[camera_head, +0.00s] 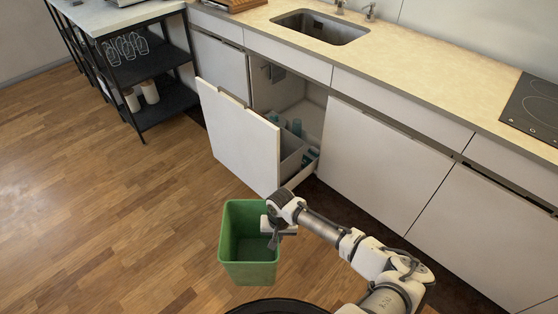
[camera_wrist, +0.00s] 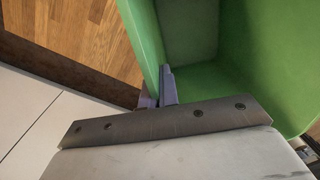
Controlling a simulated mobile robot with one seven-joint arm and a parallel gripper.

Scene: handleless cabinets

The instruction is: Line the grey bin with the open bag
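A green, open-topped, box-shaped thing (camera_head: 249,270) is in front of the pulled-out cabinet unit; it looks stiff, and I cannot tell whether it is the bag. It also fills much of the wrist view (camera_wrist: 275,60). My gripper (camera_head: 276,238) is at its right rim in the head view. In the wrist view my fingers (camera_wrist: 158,90) are close together, one on each side of its wall, so they look shut on it. A grey bin (camera_head: 292,160) is in the pulled-out unit, partly hidden by the white front. No other bag shows.
The pulled-out white front (camera_head: 238,138) stands between the green thing and the grey bin. Small teal items (camera_head: 297,127) are inside the unit. A black shelf rack (camera_head: 165,103) is at the left. Wooden floor (camera_head: 110,205) is clear at the left.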

